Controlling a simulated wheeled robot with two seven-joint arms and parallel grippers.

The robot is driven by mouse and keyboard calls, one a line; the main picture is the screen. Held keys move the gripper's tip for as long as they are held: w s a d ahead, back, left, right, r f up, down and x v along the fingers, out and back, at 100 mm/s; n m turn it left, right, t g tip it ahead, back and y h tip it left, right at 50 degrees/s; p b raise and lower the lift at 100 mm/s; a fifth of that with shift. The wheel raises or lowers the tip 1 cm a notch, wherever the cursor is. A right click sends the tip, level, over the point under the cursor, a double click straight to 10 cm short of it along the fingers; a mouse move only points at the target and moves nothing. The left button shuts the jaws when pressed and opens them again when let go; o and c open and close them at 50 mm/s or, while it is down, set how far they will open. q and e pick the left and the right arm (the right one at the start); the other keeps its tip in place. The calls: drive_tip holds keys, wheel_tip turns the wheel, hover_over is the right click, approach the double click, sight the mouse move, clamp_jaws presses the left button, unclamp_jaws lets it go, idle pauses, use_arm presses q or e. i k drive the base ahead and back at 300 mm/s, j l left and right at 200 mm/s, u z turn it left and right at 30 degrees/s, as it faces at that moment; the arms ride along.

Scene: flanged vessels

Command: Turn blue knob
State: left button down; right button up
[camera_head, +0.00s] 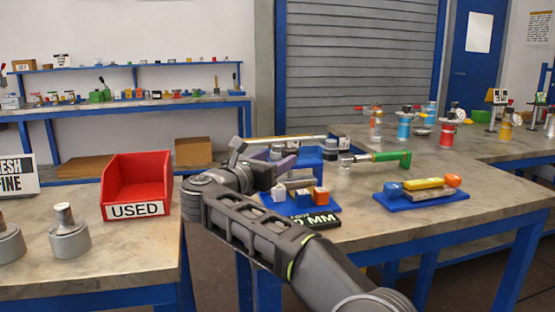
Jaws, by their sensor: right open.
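My right arm comes in from the bottom right and bends back at its elbow. My right gripper (290,165) is over the left part of the right table, small and partly hidden by its own wrist; nothing shows held in it. A blue knob-like piece (393,190) sits at the left end of a blue tray (410,204), beside a yellow bar (424,184) and an orange knob (453,180). The gripper is well left of this tray and apart from it. I cannot tell whether this blue piece is the task's knob. My left gripper is not in view.
A second blue tray with white and orange blocks (320,196) lies under my gripper. A green-handled tool (390,157) lies behind. Flanged vessels, one blue (404,130) and one red (447,134), stand farther back. A red USED bin (137,183) is on the left table.

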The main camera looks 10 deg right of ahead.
sight(392, 189)
drive_tip(key=k, duration=1)
